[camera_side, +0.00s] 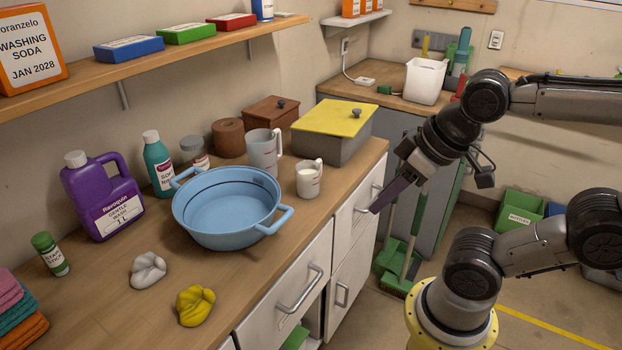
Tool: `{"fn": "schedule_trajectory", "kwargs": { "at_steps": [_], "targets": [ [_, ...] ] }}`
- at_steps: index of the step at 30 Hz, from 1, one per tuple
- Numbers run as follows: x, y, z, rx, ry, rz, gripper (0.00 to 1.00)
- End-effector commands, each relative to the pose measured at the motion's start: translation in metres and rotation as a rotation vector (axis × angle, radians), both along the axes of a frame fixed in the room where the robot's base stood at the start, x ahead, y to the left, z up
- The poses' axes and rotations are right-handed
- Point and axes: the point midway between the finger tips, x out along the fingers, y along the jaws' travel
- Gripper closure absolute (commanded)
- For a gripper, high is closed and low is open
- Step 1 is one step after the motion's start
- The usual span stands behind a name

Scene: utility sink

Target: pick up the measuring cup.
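Two handled vessels stand upright on the wooden counter, and I cannot tell for certain which is the measuring cup. One is a tall pale grey jug (262,153) behind the blue basin. The other is a smaller white cup (307,181) with a handle and pale contents, right of the basin near the counter's front edge. My gripper (376,208) hangs in the air right of both, beyond the front edge, tilted down to the left. It touches neither vessel. Its fingers are seen from the side, so the gap between them is hidden.
The blue basin (225,236) stands close to both vessels. A grey box with a yellow lid (333,117) stands behind the cup. A purple bottle (102,200), a white cloth (148,270) and a yellow cloth (195,305) are left. A shelf (150,65) overhangs the back.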

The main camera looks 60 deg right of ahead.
Motion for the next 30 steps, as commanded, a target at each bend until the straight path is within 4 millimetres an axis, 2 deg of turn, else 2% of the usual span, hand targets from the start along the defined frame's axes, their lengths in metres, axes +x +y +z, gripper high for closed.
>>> {"fn": "schedule_trajectory", "kwargs": {
  "at_steps": [4,7,14,23,26,30],
  "targets": [
    [0.0,0.0,0.002,0.0,-0.001,0.0,0.67],
    [0.001,0.0,0.011,0.0,-0.003,0.0,0.67],
    [0.001,0.0,0.053,0.0,-0.005,0.0,0.67],
    [0.054,-0.042,0.058,-0.082,-0.136,-0.138,0.67],
    [0.075,-0.06,0.061,-0.117,-0.195,-0.185,0.67],
    [0.109,-0.096,0.068,-0.183,-0.299,-0.252,0.67]
  ]
}}
